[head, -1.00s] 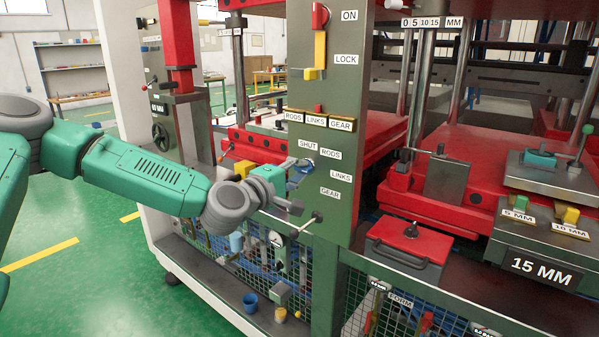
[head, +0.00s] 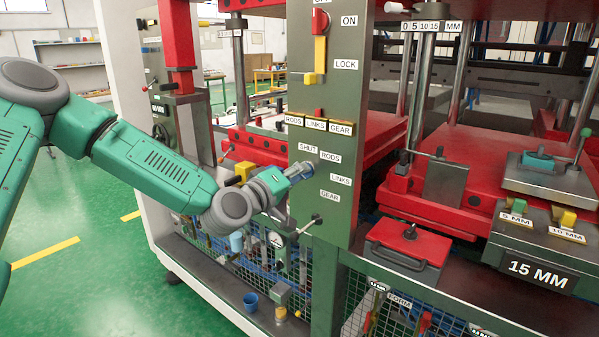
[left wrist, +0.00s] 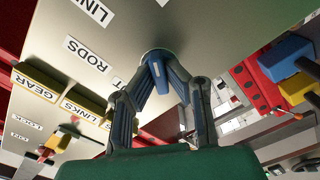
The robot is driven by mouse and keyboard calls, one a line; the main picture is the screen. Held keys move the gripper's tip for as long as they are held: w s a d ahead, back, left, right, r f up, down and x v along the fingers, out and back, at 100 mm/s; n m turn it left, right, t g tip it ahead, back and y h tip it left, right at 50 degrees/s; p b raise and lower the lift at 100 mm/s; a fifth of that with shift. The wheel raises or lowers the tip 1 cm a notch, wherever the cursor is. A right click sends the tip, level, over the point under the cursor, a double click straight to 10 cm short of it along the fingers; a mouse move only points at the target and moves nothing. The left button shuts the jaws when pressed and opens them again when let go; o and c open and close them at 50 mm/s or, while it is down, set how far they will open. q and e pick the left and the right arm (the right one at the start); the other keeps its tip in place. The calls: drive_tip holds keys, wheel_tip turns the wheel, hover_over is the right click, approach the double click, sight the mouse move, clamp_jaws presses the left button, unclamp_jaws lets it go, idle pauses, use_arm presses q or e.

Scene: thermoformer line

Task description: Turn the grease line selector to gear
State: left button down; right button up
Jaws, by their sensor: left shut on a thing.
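The grease line selector is a small blue handle on a round pivot (left wrist: 157,58), seen in the left wrist view on the pale panel face. My left gripper (left wrist: 160,88) is shut on it, with one finger on each side. In the head view my left gripper (head: 303,171) reaches the green panel beside the labels SHUT (head: 308,148), RODS (head: 331,157), LINKS (head: 340,180) and GEAR (head: 330,196). There the hand mostly hides the selector, and I cannot tell which label it points to. My right gripper is not in view.
Above the selector is a row of plates marked RODS, LINKS and GEAR (head: 318,126). Higher up is a yellow and red lever (head: 319,60) by ON and LOCK. A thin rod with a dark knob (head: 316,219) sticks out below. A red-lidded box (head: 408,246) stands right.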

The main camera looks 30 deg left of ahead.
use_arm(q)
drive_tip(key=shift+s+f+m, duration=0.15)
drive_tip(key=shift+f+m, duration=0.35)
drive_tip(key=shift+m, duration=0.7)
drive_tip(key=c, duration=1.6)
unclamp_jaws()
drive_tip(key=shift+r, duration=0.15)
drive_tip(key=s+a, duration=0.1)
drive_tip(key=s, duration=1)
drive_tip(key=shift+s, duration=0.35)
